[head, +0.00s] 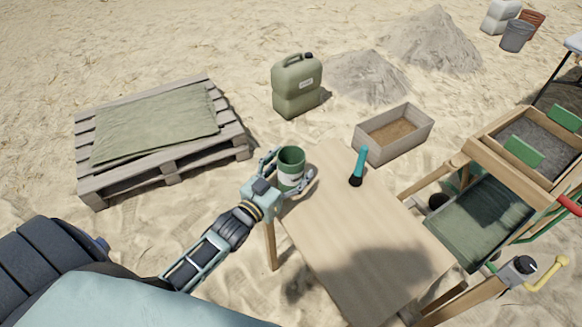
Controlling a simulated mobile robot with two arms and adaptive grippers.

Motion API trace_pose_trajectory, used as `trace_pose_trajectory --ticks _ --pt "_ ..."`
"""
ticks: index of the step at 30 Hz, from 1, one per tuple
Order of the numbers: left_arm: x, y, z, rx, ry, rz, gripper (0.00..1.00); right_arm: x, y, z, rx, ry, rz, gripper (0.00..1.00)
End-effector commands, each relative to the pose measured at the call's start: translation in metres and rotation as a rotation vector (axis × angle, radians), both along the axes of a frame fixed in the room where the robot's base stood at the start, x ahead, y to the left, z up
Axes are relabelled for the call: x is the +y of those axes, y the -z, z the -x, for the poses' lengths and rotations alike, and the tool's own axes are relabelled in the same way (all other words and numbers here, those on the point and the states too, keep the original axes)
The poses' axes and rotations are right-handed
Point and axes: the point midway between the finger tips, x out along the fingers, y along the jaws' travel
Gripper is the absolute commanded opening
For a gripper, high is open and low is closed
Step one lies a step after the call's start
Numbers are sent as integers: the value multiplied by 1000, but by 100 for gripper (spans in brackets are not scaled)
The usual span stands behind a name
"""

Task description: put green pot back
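The green pot (291,160) is a small dark green can with a pale band, open at the top. It is at the far left corner of the wooden table (352,235). My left gripper (293,164) is around the pot, one finger on each side. I cannot tell whether the fingers press on it, or whether its base rests on the table. The gripper hides part of its lower side. My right gripper is not in view.
A teal-handled brush (358,167) lies on the table near the far edge. A sand box (396,133), a green jerrycan (297,84) and a pallet with a folded cloth (155,124) are on the sand. A sieve frame (510,155) stands to the right. The table's middle is clear.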

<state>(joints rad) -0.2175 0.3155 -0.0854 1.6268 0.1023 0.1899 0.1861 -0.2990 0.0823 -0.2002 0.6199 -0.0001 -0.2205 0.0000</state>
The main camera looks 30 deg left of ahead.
Motion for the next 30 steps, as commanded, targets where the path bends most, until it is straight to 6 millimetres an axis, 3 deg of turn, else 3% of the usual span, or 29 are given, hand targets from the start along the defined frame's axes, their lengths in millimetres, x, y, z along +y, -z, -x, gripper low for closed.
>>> trace_pose_trajectory --ticks 11,24,30 --pt "0 -2 3 2 0 1 75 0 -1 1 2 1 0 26" --pt "11 0 85 4 0 0 75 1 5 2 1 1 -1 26" --pt "15 -2 111 2 0 1 75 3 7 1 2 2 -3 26"
